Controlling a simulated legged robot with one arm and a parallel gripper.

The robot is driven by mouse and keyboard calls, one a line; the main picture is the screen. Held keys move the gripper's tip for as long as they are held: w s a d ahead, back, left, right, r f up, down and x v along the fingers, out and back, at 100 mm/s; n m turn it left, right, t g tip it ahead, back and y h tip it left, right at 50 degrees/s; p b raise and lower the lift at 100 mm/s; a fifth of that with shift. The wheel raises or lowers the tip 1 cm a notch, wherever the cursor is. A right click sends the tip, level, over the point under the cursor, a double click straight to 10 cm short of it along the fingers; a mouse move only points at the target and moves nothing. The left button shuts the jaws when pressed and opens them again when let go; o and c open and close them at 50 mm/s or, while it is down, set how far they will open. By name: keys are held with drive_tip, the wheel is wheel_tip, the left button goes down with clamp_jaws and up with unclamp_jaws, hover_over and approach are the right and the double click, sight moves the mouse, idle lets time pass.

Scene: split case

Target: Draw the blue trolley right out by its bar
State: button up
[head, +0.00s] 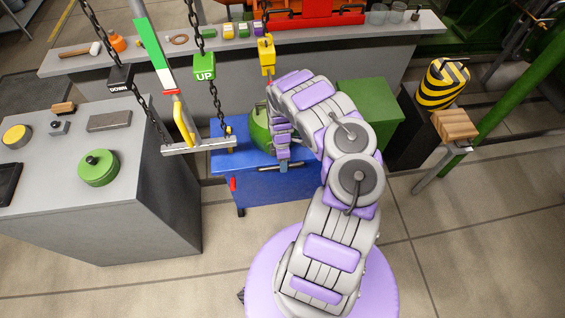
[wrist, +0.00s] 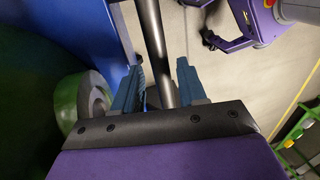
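The blue trolley (head: 262,188) stands between the grey bench and my base, below the back counter. Its blue side (wrist: 98,30) fills the upper left of the wrist view. The dark bar (head: 297,167) runs along the trolley's near top edge. In the wrist view the bar (wrist: 152,30) runs down between my gripper's two blue fingers. My gripper (wrist: 161,66) is open around the bar, with a narrow gap showing on each side. In the head view my gripper (head: 284,166) points down at the bar, partly hidden by my arm.
A green rounded part (head: 259,130) sits on the trolley. A hoist beam (head: 200,146) hangs on chains over the trolley's left end. The grey bench (head: 150,215) stands left; a black stand with a striped cap (head: 443,86) stands right. The floor (head: 215,280) in front is clear beside my base.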

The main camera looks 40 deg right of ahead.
clamp_jaws()
idle(0.3)
drive_tip(key=s+a+p, duration=0.1)
drive_tip(key=p, duration=0.2)
drive_tip(key=s+a+p, duration=0.1)
drive_tip(key=s+p, duration=0.1)
drive_tip(key=p, duration=0.1)
drive_tip(key=shift+s+a, duration=0.15)
drive_tip(key=shift+s, duration=0.15)
drive_tip(key=shift+w, duration=0.15)
drive_tip(key=shift+o, duration=0.6)
unclamp_jaws()
drive_tip(key=shift+d, duration=0.2)
